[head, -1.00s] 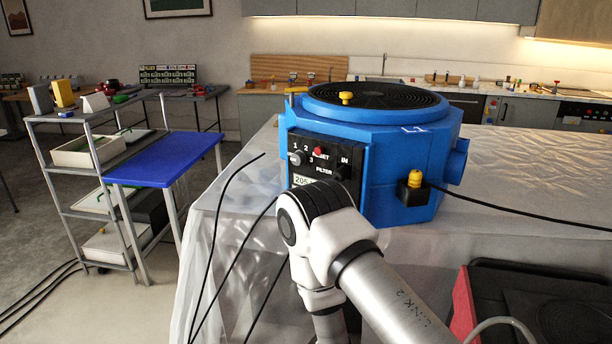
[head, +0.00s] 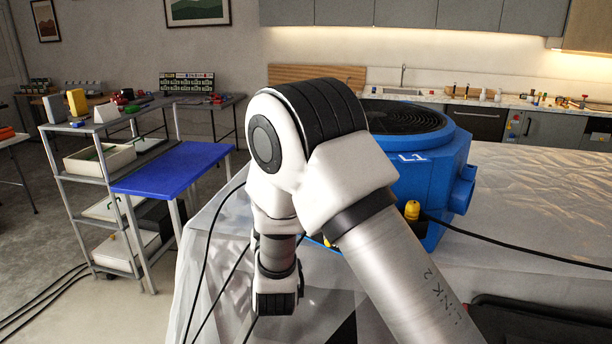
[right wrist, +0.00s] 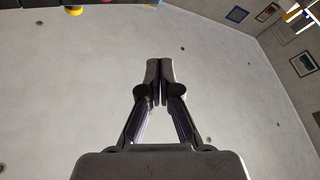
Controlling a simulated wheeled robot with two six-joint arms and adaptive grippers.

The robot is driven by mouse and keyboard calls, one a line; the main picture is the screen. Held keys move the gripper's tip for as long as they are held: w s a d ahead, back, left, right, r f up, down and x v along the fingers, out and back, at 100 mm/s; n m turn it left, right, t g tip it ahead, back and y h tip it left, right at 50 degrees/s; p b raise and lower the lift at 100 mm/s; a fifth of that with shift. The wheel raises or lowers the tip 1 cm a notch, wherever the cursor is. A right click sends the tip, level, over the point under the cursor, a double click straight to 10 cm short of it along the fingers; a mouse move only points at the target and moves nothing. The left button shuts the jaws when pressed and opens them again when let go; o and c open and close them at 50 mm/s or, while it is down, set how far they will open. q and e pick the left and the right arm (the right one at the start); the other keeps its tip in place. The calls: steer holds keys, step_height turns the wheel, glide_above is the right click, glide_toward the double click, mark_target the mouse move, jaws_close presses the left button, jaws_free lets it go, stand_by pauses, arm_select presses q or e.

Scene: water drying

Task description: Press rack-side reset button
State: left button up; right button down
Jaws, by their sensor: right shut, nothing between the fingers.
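The blue drying machine (head: 440,165) stands on the plastic-covered table in the head view. My right arm crosses in front of it and hides its front panel, including the red reset button. My right gripper (right wrist: 160,68) shows in the right wrist view, with its fingers shut together and empty. A blue and black edge, seemingly of the machine (right wrist: 90,4), shows at the top of that view, apart from the fingertips. The reset button cannot be made out there. My left gripper is in neither view.
A grey shelf rack (head: 62,180) with a blue top board (head: 172,170) stands at the left. A black cable runs right from a yellow-topped connector (head: 412,210). The table's right part (head: 540,195) is clear. Black cables hang at its left edge.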

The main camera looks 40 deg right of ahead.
steer(key=w+d+p, duration=0.1)
steer(key=w+d, duration=0.1)
steer(key=d, duration=0.6)
steer(key=shift+w+d, duration=0.2)
steer(key=shift+d, duration=0.1)
steer(key=shift+d+p, duration=0.1)
steer(key=shift+p, duration=0.2)
stand_by(1.2)
steer(key=shift+w+d, duration=0.1)
steer(key=shift+d, duration=0.25)
steer(key=shift+w+d, duration=0.15)
steer(key=shift+d, duration=0.3)
stand_by(0.6)
stand_by(0.3)
steer(key=shift+s+a, duration=0.25)
steer(key=shift+a, duration=0.65)
